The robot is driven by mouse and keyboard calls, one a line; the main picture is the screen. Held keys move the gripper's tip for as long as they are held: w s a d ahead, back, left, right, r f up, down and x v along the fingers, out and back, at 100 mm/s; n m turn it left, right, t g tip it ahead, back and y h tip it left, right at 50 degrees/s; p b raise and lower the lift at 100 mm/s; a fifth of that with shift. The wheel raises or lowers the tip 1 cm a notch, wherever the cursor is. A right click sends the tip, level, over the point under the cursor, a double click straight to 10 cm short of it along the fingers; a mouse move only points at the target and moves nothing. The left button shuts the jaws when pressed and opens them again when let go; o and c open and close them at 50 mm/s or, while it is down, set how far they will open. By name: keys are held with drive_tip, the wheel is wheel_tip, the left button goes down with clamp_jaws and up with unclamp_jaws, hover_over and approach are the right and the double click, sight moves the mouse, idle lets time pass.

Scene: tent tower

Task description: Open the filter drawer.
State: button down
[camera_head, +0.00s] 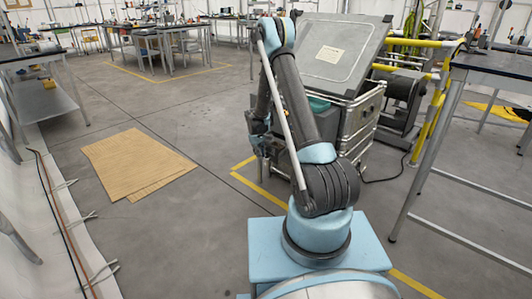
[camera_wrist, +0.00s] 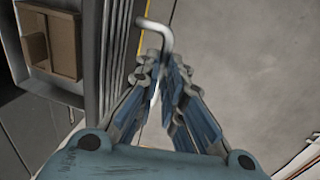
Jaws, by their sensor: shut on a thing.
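A grey metal cabinet (camera_head: 366,115) with a tilted panel (camera_head: 330,55) on top stands behind my arm. In the wrist view, its ribbed grey side (camera_wrist: 95,45) fills the left. A pale bent metal handle (camera_wrist: 168,27) sticks out beside it. My gripper (camera_wrist: 165,82) is shut on this handle, the fingers close together around its lower end. In the head view, my gripper (camera_head: 262,148) is at the cabinet's left side, partly hidden by my arm. I cannot tell from these views how far the filter drawer is out.
An open compartment with a brown box (camera_wrist: 60,42) shows at the wrist view's upper left. A tan mat (camera_head: 138,160) lies on the floor to the left. A table (camera_head: 495,68) and yellow railing (camera_head: 432,110) stand to the right. The floor between mat and cabinet is clear.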

drive_tip(key=shift+a, duration=0.1)
drive_tip(key=c, duration=1.7)
unclamp_jaws()
drive_tip(key=shift+f, duration=0.15)
drive_tip(key=r, duration=0.4)
drive_tip(key=s+a+r, duration=0.1)
drive_tip(key=r, duration=0.7)
drive_tip(key=shift+s+a, duration=0.25)
drive_tip(key=shift+a, duration=0.05)
